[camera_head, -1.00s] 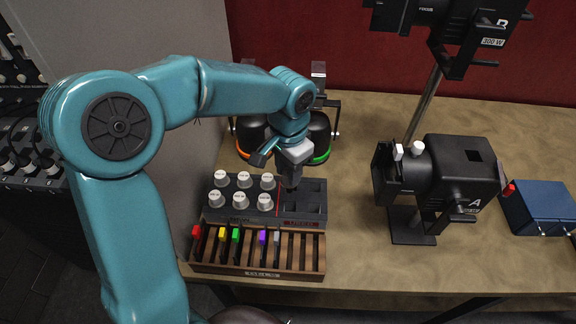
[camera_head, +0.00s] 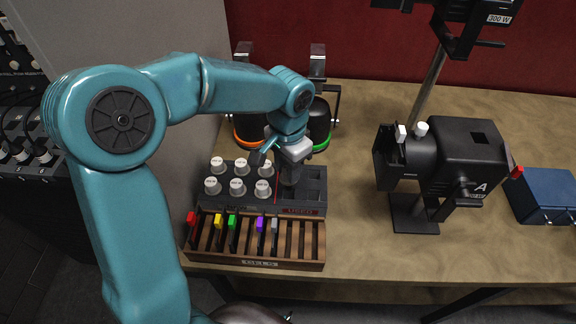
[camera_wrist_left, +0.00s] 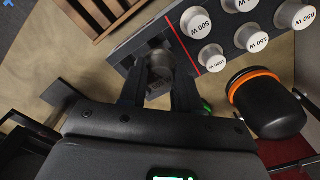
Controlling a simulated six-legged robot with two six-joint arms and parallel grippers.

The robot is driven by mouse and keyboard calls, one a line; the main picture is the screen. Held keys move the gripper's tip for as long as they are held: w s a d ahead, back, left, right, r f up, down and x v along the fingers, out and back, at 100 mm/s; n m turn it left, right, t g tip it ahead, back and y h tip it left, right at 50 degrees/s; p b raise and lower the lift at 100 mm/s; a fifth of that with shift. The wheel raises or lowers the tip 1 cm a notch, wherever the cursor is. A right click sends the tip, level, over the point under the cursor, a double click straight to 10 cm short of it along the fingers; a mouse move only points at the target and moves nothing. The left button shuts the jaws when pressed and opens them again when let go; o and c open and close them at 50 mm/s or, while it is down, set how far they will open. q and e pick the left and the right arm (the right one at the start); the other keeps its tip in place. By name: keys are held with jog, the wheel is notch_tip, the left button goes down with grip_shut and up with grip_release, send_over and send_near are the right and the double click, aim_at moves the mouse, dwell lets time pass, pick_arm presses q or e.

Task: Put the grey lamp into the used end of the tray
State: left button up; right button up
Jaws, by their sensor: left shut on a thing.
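The dark grey tray (camera_head: 238,201) stands on the bench. Several white-capped lamps (camera_head: 238,188) stand left of its red line, and empty square pockets (camera_head: 313,186) lie to the right, by the red "USED" label (camera_head: 299,212). My left gripper (camera_head: 290,178) is over this used end, close to the red line. In the left wrist view its fingers (camera_wrist_left: 160,88) are shut on the grey lamp (camera_wrist_left: 160,62), which sits between them over the used end. Whether the lamp touches a pocket floor is hidden. My right gripper is not in view.
A wooden rack (camera_head: 262,263) with coloured tabs stands in front of the tray. Two black lamp housings (camera_head: 319,118) stand behind it. Spotlight A (camera_head: 462,155) and a blue box (camera_head: 545,195) are at the right. Bench between tray and spotlight is clear.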

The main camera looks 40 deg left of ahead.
aim_at(288, 190)
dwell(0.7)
pick_arm(q)
jog(key=shift+f+b, duration=2.55)
jog(key=shift+f, duration=0.5)
jog(key=shift+f, duration=0.2)
jog(key=o, duration=1.1)
notch_tip(288, 190, up, 16)
jog(key=shift+r+p, duration=0.25)
jog(key=shift+p, duration=0.05)
